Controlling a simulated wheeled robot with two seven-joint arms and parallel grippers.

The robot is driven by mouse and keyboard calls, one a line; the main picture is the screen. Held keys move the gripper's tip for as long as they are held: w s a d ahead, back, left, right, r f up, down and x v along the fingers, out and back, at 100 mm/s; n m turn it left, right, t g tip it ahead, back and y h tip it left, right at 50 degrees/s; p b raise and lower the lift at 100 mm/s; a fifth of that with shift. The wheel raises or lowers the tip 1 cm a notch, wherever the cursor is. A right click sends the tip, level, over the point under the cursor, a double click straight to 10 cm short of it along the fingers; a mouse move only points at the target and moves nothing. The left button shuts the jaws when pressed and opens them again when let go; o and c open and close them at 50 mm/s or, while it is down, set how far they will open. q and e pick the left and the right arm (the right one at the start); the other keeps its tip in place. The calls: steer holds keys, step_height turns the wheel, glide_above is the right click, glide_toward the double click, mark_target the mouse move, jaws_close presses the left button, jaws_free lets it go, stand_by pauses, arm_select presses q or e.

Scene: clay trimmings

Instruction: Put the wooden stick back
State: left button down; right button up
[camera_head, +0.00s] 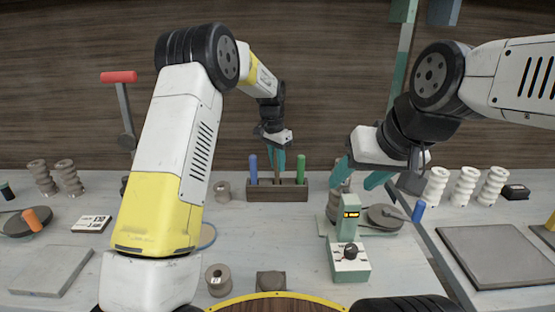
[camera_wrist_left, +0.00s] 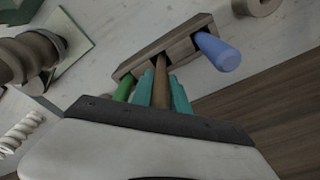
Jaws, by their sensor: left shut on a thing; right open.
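The wooden stick (camera_head: 278,168) is upright between the teal fingers of my left gripper (camera_head: 275,160), which is shut on it. The stick also shows in the left wrist view (camera_wrist_left: 161,93). Its lower end meets the dark wooden rack (camera_head: 278,194) between a blue-handled tool (camera_head: 253,168) and a green-handled tool (camera_head: 300,168). I cannot tell how deep the stick sits in the rack. The rack also shows in the left wrist view (camera_wrist_left: 180,45). My right gripper (camera_head: 361,176) is open and empty, above the grey-green device.
A small grey-green device (camera_head: 349,258) with a display and knob stands right of centre. Grey spools (camera_head: 218,279) and white coiled pieces (camera_head: 464,187) stand around the table. A red-topped stand (camera_head: 119,77) is at left. A grey slab (camera_head: 495,255) lies at right.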

arm_select(q)
steer(key=shift+f, duration=0.1)
steer(key=c, duration=1.3)
jaws_free()
